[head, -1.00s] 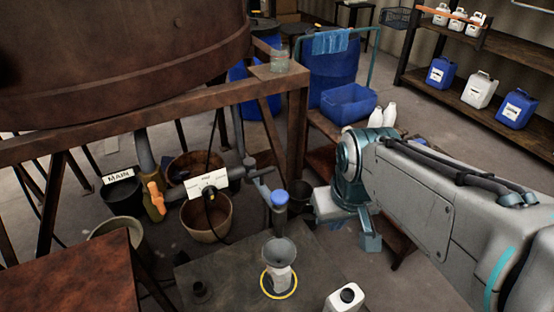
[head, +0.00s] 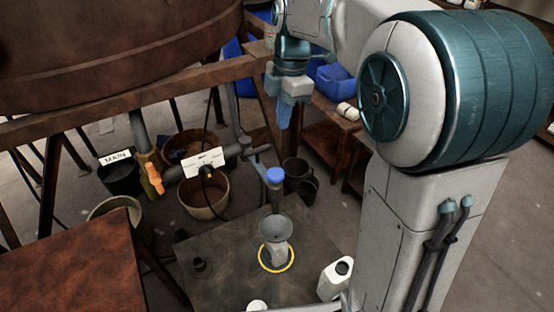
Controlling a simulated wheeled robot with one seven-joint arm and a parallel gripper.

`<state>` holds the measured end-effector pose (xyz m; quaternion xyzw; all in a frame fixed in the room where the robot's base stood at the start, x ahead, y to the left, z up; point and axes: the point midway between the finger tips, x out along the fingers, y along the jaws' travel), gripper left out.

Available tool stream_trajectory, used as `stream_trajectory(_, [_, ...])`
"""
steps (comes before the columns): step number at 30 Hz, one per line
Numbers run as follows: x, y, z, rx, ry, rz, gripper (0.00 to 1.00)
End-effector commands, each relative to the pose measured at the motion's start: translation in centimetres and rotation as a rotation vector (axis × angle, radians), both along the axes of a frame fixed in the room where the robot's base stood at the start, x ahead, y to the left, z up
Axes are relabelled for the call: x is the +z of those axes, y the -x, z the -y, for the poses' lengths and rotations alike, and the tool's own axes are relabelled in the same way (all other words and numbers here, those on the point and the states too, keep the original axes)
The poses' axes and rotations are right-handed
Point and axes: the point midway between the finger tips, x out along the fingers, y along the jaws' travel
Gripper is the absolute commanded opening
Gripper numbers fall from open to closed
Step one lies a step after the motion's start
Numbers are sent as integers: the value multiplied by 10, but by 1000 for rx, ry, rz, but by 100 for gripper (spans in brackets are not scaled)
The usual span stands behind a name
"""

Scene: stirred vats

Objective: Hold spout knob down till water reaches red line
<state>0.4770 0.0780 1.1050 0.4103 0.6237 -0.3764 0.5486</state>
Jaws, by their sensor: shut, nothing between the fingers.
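The spout knob (head: 274,177) is the blue cap on top of the dark spout. A grey funnel (head: 275,229) stands below it in the mouth of a pale container (head: 280,254). The container stands inside a yellow ring (head: 263,267) on a dark platform. My gripper (head: 283,122) points down with its fingers together and empty. In the picture it is just above the knob, with a clear gap between them. I cannot make out a red line, a water level or any flow.
A large rusty vat (head: 110,50) on a rusty frame fills the upper left. A valve with an orange handle (head: 154,178) is beside the MAIN sign (head: 115,158). A white jug (head: 335,280) stands right of the funnel. Buckets (head: 205,195) stand behind the platform.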

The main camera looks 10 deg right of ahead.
Motion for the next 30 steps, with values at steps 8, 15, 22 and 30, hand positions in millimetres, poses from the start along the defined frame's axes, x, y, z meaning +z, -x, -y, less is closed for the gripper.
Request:
stream_trajectory(8, [0, 0, 0, 8, -1, -1, 0])
stream_trajectory(15, [-13, 1, -2, 7, 0, -2, 0])
stream_trajectory(22, [-58, 5, -6, 9, -1, -7, 0])
stream_trajectory(30, [-111, 8, -12, 7, 1, -4, 0])
